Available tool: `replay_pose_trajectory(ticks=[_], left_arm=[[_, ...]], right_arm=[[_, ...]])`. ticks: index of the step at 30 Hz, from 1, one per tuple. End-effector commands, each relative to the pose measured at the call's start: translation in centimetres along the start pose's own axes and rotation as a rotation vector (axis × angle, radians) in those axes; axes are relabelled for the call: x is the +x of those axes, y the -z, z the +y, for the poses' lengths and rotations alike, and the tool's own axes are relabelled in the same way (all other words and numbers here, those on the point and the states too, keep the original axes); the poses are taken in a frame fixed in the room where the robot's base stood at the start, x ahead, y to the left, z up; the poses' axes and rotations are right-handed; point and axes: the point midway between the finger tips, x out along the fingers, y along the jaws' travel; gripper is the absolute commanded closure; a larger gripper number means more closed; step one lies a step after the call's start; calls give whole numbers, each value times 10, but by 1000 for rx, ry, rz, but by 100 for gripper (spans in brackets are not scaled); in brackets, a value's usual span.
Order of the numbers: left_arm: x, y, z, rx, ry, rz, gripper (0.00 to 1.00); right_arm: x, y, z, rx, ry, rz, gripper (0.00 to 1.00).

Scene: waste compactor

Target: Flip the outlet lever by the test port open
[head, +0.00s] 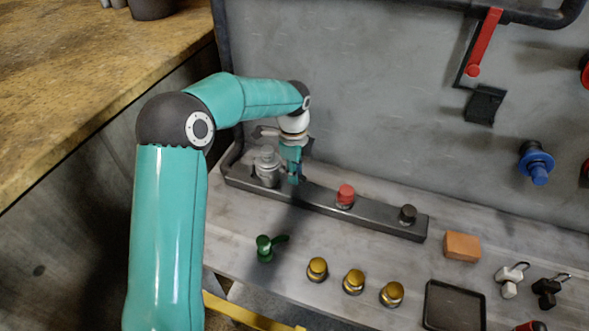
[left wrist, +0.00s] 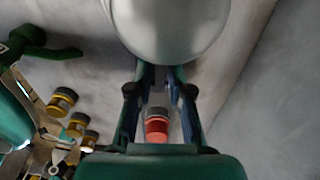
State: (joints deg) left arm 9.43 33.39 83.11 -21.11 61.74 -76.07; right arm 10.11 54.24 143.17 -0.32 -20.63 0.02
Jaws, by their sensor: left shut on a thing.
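A silver fitting (head: 266,166) stands at the left end of the dark raised rail. It fills the top of the left wrist view as a large, pale round body (left wrist: 168,25). My left gripper (head: 291,178) reaches down close against its right side, and its fingers (left wrist: 160,82) run up to the round body. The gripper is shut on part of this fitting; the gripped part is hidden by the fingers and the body. A green lever (head: 265,248) lies apart on the bench in front and shows at the left of the left wrist view (left wrist: 32,45). My right gripper is not in view.
The dark rail (head: 385,227) also carries a red cap (head: 345,194) and a black knob (head: 408,213). Several yellow knobs (head: 354,281), an orange block (head: 462,246) and a black tray (head: 454,306) are in front and right. The grey wall (head: 380,90) stands close behind.

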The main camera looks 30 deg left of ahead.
Motion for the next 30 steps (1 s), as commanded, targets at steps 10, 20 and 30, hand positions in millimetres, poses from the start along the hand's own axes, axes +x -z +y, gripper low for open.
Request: replay_pose_trajectory(ticks=[10,20,30], left_arm=[[-8,-3,-2,-4,8,243,100],[-12,-3,-2,-1,8,340,100],[-13,-3,-2,-2,8,347,100]], right_arm=[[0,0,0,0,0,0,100],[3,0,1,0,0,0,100],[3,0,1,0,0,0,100]])
